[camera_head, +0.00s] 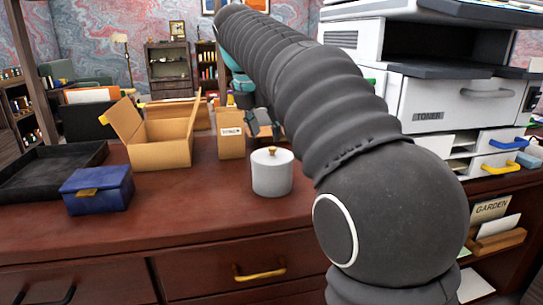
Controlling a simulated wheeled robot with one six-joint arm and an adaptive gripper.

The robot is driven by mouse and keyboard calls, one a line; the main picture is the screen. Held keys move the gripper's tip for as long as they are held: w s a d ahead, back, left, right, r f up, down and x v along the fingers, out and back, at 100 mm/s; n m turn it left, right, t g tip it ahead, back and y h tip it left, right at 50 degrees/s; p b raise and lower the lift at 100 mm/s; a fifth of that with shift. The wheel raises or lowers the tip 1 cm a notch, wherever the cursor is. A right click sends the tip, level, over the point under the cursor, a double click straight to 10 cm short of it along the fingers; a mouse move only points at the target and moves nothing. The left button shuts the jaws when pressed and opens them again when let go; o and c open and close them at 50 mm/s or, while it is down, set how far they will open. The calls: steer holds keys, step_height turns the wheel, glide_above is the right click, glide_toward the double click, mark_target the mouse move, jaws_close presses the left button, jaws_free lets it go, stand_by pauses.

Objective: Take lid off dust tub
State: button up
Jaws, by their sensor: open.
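The white round tub (272,178) stands upright on the desk, left of my arm. My arm's dark sleeve hides part of the gripper's right side.
The dark red desk (180,225) is clear in front of the tub. An open cardboard box (165,147), a small labelled carton (231,144), a blue box (97,190) and a black tray (55,170) stand left. A large printer (425,100) stands right.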

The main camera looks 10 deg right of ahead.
mark_target(272, 148)
steer(key=shift+x, duration=2.75)
steer(key=shift+w+d+r, duration=0.1)
steer(key=shift+d+r, duration=0.05)
jaws_close()
